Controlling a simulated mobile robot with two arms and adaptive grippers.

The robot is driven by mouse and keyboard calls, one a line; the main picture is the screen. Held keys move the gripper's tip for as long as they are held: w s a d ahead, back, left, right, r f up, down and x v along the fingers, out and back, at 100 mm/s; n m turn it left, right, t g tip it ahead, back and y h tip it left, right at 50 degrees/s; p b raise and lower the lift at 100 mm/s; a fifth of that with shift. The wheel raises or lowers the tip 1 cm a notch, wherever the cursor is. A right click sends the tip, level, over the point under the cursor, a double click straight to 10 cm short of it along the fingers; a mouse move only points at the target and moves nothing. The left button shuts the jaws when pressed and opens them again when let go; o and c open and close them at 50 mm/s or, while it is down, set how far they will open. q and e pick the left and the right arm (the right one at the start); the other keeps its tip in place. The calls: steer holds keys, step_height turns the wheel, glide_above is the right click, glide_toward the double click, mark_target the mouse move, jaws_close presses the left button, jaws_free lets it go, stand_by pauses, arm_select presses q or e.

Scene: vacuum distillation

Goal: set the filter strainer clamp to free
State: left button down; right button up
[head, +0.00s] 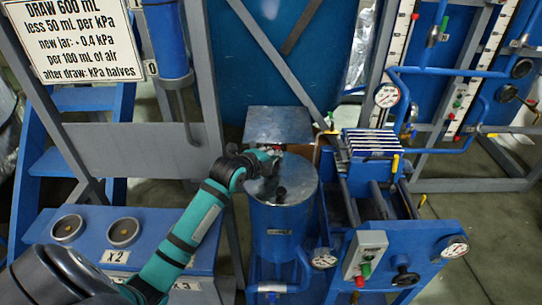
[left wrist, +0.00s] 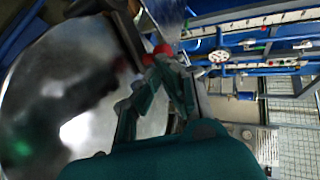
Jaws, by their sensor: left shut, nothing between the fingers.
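The blue cylindrical vessel (head: 283,220) with a round metal lid (head: 297,177) stands in the middle of the head view; it looks like the filter strainer. My left gripper (head: 270,160) is at the back left rim of this lid. In the left wrist view the lid (left wrist: 60,95) fills the left side. There the left fingers (left wrist: 165,68) are closed and empty, with their tips beside a red knob (left wrist: 161,49) near a dark bar (left wrist: 127,35) at the lid's edge. This may be the clamp; its setting cannot be told. My right gripper is not in view.
A filter press with stacked plates (head: 372,143) stands right of the vessel, with a switch box (head: 364,255) in front. A flat metal plate (head: 279,124) is behind the lid. A blue box with two round ports (head: 124,232) is at the left. Grey frame bars surround the vessel.

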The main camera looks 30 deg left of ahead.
arm_select(q)
steer(key=shift+w+d, duration=0.1)
steer(key=shift+w+d+r+n+y+p, duration=0.15)
steer(key=shift+w+d+n+y+p, duration=0.05)
steer(key=shift+w+n+y+p, duration=0.75)
steer(key=shift+w+d+n+y, duration=0.1)
steer(key=shift+w+n+y, duration=0.15)
steer(key=shift+n+y, duration=0.35)
steer(key=shift+w+n+g+y, duration=0.6)
steer(key=shift+w+n+y, duration=0.1)
steer(key=shift+n+y, duration=0.2)
steer(key=shift+w+f+n+g+y+b, duration=0.3)
steer(key=shift+w+n+g+y+b, duration=0.25)
steer(key=shift+w+n+y, duration=0.4)
steer(key=w+n+g+y+b, duration=0.1)
steer(key=a+n+g+y+b, duration=0.1)
steer(key=shift+w+a+f+y, duration=0.1)
steer(key=shift+w+y, duration=0.2)
steer(key=shift+w, duration=0.05)
steer(key=shift+w+a+n+g+y+b, duration=0.7)
steer(key=shift+w+a+n+g+b, duration=0.2)
steer(key=shift+n+b, duration=0.35)
steer(key=shift+w+a, duration=0.1)
